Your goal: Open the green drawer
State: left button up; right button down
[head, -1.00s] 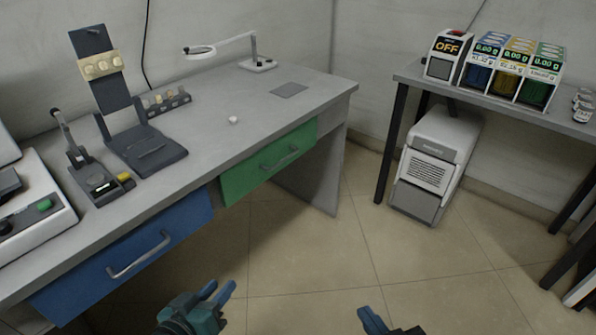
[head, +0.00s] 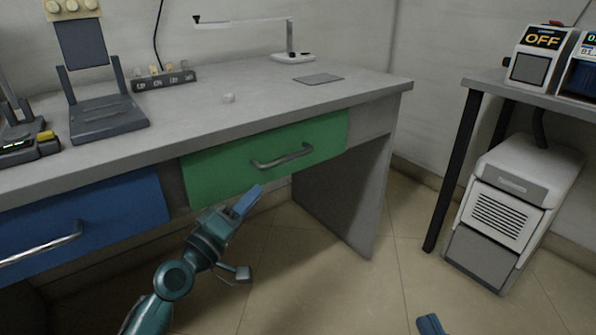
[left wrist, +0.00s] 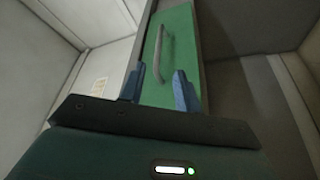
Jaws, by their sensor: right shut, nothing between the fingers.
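The green drawer (head: 222,172) is set under the desk top, its front flush and closed. Its curved metal handle (head: 283,157) runs across the middle of the front. My left gripper (head: 246,202) is just below and in front of the drawer, left of the handle and apart from it. In the left wrist view the left gripper's blue fingers (left wrist: 158,90) are spread and empty, with the handle (left wrist: 158,52) ahead between them and the green drawer (left wrist: 183,45) behind. Only a blue fingertip of my right gripper (head: 430,324) shows at the bottom edge; it is shut.
A blue drawer (head: 120,205) with its own handle is to the left. A white machine (head: 515,205) stands under the right table. Floor in front is clear.

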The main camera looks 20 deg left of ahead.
aim_at(285, 160)
pick_arm(q)
jog(key=x, duration=1.2)
jog(key=shift+w+d+r, duration=0.1)
jog(key=shift+w+r, duration=0.05)
jog(key=shift+w, duration=0.25)
jog(key=shift+c, duration=0.2)
grip_shut()
